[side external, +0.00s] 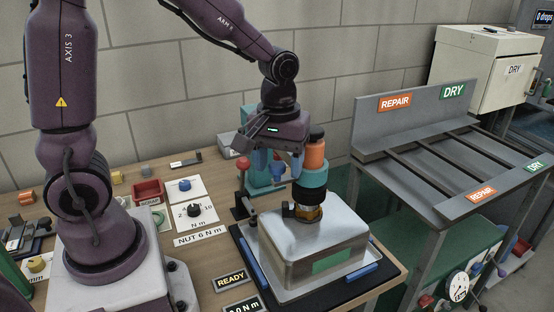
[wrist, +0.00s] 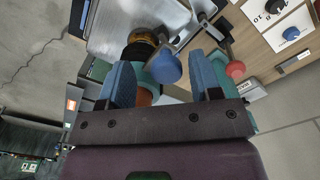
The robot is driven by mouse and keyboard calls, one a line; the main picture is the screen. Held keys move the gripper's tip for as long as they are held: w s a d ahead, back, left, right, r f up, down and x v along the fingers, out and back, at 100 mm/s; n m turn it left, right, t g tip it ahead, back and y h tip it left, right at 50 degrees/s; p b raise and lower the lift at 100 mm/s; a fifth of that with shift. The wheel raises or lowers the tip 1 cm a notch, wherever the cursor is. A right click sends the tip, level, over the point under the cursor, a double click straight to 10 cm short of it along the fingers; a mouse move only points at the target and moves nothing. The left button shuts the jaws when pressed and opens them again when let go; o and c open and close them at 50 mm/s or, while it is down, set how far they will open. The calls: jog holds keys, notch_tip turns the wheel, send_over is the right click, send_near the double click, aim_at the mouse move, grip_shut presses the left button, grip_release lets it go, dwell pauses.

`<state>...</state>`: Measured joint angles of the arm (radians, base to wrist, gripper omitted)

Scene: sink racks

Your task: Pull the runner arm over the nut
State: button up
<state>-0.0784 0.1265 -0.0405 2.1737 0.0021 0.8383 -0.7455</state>
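The runner (side external: 314,155), with an orange body, teal collar and dark lower end, stands upright at the metal case. A brass nut (side external: 308,213) shows just below it on the case lid; I cannot tell whether they touch. In the wrist view the brass nut (wrist: 137,47) shows near a dark ring. My gripper (side external: 277,170) is left of the runner, pointing down. In the wrist view my gripper (wrist: 160,60) has its blue fingers apart, with a blue ball knob (wrist: 165,69) between them. Contact with the knob cannot be told.
The metal case (side external: 325,238) sits on a black mat. A red knob (side external: 243,163) on a dark post stands left of my gripper; it also shows in the wrist view (wrist: 235,69). Grey racks (side external: 405,165) marked REPAIR and DRY stand at right.

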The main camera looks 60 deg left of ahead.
notch_tip(320, 180, up, 13)
dwell(0.6)
dwell(0.4)
